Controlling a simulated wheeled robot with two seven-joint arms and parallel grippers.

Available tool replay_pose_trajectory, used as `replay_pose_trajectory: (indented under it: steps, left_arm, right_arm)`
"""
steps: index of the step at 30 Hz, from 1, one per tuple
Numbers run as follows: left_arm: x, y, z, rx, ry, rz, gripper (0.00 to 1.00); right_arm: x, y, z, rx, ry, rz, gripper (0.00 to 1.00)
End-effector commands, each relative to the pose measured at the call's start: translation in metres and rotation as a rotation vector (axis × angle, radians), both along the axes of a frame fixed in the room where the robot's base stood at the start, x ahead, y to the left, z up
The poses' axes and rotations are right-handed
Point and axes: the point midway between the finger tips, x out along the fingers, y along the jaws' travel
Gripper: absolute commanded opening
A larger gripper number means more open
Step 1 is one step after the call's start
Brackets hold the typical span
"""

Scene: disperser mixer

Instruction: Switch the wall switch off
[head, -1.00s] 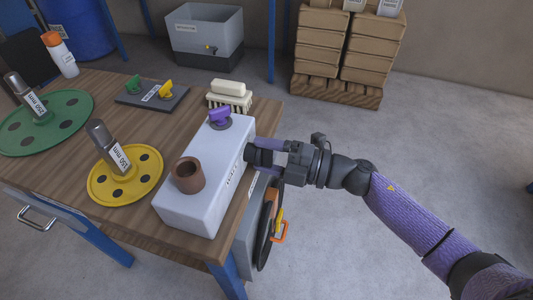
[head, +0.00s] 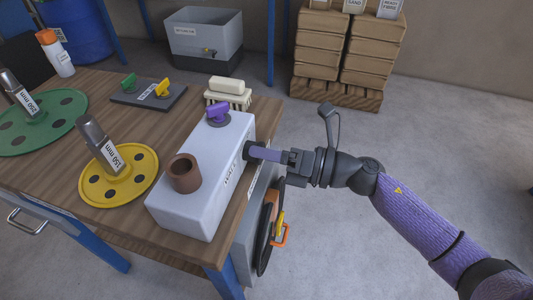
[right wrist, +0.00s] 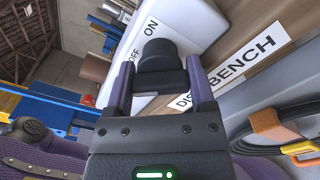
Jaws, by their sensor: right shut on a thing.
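A long white box (head: 208,185) lies on the wooden bench, and a black round knob (head: 249,150) sticks out of its right side. In the right wrist view the knob (right wrist: 160,54) stands beside the printed words ON and OFF on the box face. My right gripper (head: 258,152) has its purple fingers on both sides of this knob and is shut on it. Its fingers (right wrist: 158,66) reach up to the knob in the right wrist view. Which way the knob points is unclear. No separate wall switch can be made out. My left gripper is out of view.
The box carries a purple handle (head: 218,112) and a brown cup-like part (head: 184,174). A yellow disc (head: 92,188), a green disc (head: 72,108) and a dark plate (head: 132,98) lie on the bench. An orange-handled part (head: 280,234) hangs below.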

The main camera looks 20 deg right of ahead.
Motion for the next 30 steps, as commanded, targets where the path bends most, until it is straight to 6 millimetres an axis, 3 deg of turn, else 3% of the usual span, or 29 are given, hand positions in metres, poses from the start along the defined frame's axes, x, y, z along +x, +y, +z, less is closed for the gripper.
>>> replay_pose_trajectory:
  steps: [9, 24, 25, 28, 30]
  left_arm:
    - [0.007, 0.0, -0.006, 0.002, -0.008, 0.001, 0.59]
    - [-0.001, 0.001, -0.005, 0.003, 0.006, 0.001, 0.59]
    - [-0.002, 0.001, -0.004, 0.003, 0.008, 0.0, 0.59]
    - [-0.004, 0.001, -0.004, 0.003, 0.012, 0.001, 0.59]
    - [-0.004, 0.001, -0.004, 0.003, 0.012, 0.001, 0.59]
  right_arm:
    - [-0.001, 0.0, -0.002, -0.052, -0.071, 0.002, 0.12]
    - [-0.001, 0.0, -0.002, -0.061, -0.083, 0.002, 0.12]
    - [-0.001, 0.0, -0.002, -0.061, -0.083, 0.002, 0.77]
    - [-0.001, 0.0, -0.001, -0.06, -0.083, 0.001, 0.98]
    - [0.0, 0.0, -0.001, -0.059, -0.083, 0.002, 1.0]
